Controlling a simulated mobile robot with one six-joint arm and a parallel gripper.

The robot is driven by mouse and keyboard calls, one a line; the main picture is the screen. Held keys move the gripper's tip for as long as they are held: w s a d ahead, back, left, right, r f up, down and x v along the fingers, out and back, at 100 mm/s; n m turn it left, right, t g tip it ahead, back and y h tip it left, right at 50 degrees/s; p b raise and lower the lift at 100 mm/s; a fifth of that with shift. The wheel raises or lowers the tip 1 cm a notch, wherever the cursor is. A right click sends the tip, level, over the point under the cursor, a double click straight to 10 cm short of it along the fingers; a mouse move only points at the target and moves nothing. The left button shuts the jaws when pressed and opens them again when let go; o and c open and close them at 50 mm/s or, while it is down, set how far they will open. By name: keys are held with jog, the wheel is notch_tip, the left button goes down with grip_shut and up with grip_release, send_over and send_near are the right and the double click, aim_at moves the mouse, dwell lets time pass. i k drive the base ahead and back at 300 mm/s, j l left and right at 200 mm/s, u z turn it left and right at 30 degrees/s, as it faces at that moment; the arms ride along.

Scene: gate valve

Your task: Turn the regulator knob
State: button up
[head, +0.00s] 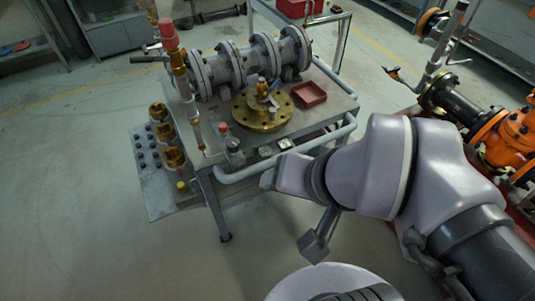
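I cannot tell for sure which part is the regulator knob. A small fitting with a pinkish-red cap (224,129) stands at the table's front left edge, beside a dark round part (233,145). A taller post with a red top (168,32) rises at the table's left. A small yellow knob (182,185) sits lower at the left. My arm reaches in from the right, and its grey end, my gripper (269,179), is in front of the table's front rail, right of and below the red-capped fitting. Its fingers are not clear, and no held object shows.
The metal table (330,110) carries a grey flanged valve body (235,65), a brass flange (262,108) and a red tray (309,95). A grey rail (270,166) runs along its front. Orange piping (490,130) stands at right. Floor at front left is clear.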

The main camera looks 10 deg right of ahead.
aim_at(232, 145)
jog(key=i+j, duration=0.15)
jog(key=j, duration=0.2)
jog(key=i+j+z, duration=0.1)
jog(key=j, duration=0.25)
jog(key=i+j, duration=0.4)
jog(key=j, duration=0.35)
jog(key=z, duration=0.05)
